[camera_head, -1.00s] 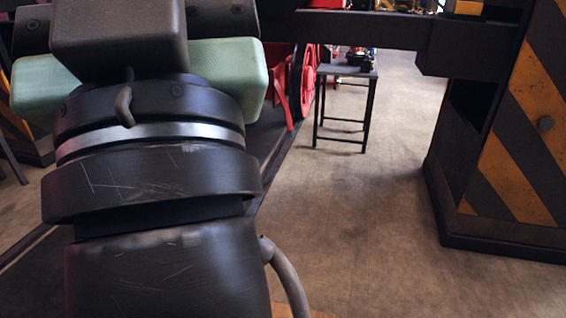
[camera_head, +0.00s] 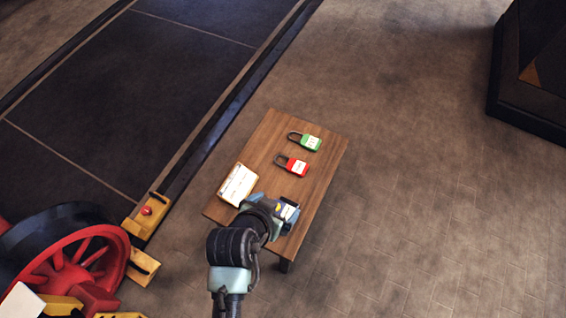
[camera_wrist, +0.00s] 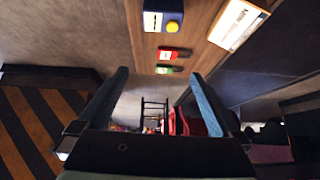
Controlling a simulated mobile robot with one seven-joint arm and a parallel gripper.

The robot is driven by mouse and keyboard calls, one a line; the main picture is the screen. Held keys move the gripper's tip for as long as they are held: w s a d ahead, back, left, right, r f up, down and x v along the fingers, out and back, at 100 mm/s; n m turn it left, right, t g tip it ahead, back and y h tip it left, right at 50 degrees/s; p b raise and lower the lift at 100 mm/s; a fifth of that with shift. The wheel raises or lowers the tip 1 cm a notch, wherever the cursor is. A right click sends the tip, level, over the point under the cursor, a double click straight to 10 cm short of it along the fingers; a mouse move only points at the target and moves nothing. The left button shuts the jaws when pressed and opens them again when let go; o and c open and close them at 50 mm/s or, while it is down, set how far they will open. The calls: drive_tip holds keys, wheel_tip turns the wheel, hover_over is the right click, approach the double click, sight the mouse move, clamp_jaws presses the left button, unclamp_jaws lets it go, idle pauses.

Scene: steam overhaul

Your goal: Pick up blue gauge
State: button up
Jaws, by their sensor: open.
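The blue gauge (camera_wrist: 163,17), a blue box with a white label and a yellow round part, sits on the wooden table (camera_wrist: 200,40) at the top edge of the wrist view. In the head view, the blue gauge (camera_head: 289,212) is at the table's near end, partly hidden by my gripper (camera_head: 268,208). In the wrist view, the two blue fingers of my gripper (camera_wrist: 158,76) are wide apart with nothing between them. The gauge shows beyond the fingertips, apart from them in that view. The exact gap cannot be told.
On the table (camera_head: 268,135) lie a red padlock (camera_head: 295,166), a green padlock (camera_head: 308,142) and a white card or box (camera_head: 238,185). A red spoked wheel (camera_head: 75,265) stands at lower left. The floor right of the table is clear up to a dark cabinet (camera_head: 535,85).

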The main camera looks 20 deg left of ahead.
sight(282, 212)
drive_tip(key=shift+g, duration=0.4)
drive_tip(key=f, duration=0.3)
drive_tip(key=f+b, duration=0.1)
drive_tip(key=f, duration=0.2)
drive_tip(key=f+b, duration=0.1)
drive_tip(key=f, duration=0.2)
drive_tip(key=shift+w, duration=0.3)
drive_tip(key=shift+b+x, duration=1.05)
drive_tip(key=shift+x, duration=2.1)
drive_tip(key=shift+s, duration=0.1)
drive_tip(key=c, duration=1.5)
